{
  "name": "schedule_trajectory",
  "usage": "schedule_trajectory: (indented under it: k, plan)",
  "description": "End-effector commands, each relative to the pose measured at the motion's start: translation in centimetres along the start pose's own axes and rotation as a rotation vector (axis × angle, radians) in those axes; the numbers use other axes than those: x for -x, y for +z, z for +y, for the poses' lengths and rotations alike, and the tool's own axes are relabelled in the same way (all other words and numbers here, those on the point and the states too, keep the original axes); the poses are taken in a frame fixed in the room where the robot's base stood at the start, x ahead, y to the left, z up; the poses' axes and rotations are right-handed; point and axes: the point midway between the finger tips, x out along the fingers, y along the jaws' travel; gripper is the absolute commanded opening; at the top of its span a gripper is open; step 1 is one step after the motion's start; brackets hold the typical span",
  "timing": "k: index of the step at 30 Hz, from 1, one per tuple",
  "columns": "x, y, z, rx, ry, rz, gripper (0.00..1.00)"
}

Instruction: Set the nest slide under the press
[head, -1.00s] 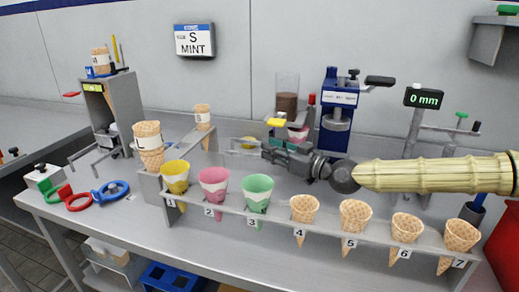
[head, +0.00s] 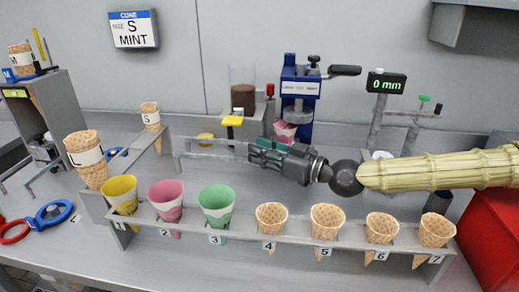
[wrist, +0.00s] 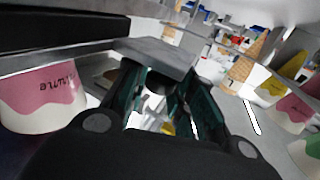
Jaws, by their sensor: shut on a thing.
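The blue press (head: 300,85) stands at the back, with its round grey ram (head: 298,115) above the bench. A pink-and-white cup (head: 284,131) sits low, just left of the ram's middle, apparently carried by the nest slide; it looks large at left in the wrist view (wrist: 42,105). My gripper (head: 252,150) is in front of and left of the cup. Its fingers are closed on a dark part below a grey plate (wrist: 150,55), which seems to be the nest slide's grip. The slide itself is mostly hidden.
A hopper of brown powder (head: 243,98) with a yellow lever (head: 232,121) stands left of the press. A front rack (head: 240,231) holds several cones and cups. A "0 mm" display (head: 387,83) stands at right, near a red box (head: 492,235).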

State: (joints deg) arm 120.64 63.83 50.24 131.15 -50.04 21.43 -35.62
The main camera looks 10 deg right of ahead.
Motion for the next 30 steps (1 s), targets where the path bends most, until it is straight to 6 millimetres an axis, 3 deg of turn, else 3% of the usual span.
schedule_trajectory:
  k: [4,5,8,23,30]
  plan:
    - [-0.3,-0.1,0.0,0.002,-0.001,0.003,0.0]
    - [-0.3,-0.1,0.0,0.002,-0.001,0.003,0.27]
    - [-0.3,-0.1,0.0,0.002,-0.001,0.002,0.45]
    - [-0.1,-0.1,0.0,0.001,0.0,0.001,0.46]
    - [-1.8,0.1,0.6,0.003,-0.001,-0.002,0.46]
